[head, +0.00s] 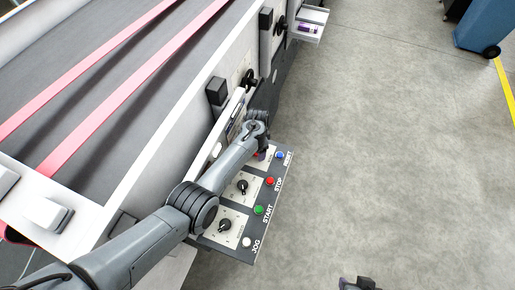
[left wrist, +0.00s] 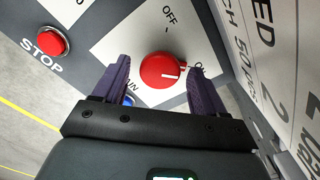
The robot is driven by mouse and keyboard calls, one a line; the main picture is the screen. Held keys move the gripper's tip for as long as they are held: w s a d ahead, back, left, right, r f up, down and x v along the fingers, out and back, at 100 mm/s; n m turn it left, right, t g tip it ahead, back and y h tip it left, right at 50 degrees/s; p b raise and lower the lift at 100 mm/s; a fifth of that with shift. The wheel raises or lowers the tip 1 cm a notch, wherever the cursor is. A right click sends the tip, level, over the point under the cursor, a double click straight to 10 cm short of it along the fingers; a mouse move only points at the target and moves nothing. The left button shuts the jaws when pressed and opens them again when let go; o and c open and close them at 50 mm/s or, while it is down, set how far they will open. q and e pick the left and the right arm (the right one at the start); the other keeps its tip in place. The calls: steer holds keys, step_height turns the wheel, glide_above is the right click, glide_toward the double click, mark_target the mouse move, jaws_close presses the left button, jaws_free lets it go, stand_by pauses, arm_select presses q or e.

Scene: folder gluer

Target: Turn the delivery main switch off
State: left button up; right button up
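The main switch is a round red knob (left wrist: 162,70) on a white plate in the left wrist view. Its white pointer line points right, toward the partly hidden ON label; the OFF label (left wrist: 169,15) is above it. My left gripper (left wrist: 160,66) is open, with one purple finger on each side of the knob; I cannot tell whether they touch it. In the head view my left gripper (head: 262,141) is over the far end of the control panel (head: 238,249) and mostly hides the knob. My right gripper (head: 358,283) is only partly visible at the bottom edge.
The panel also carries a blue RESET button (head: 280,155), red STOP button (head: 269,181), green START button (head: 258,210), white JOG button (head: 247,242) and black knobs (head: 243,187). The machine side rises left of the panel. Open floor lies to the right.

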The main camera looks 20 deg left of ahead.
arm_select(q)
steer(key=c, duration=0.9)
steer(key=n, duration=0.4)
steer(key=shift+p, duration=0.35)
steer(key=n, duration=0.4)
steer(key=shift+n, duration=0.3)
steer(key=n, duration=0.9)
steer(key=shift+b, duration=0.3)
steer(key=shift+n, duration=0.3)
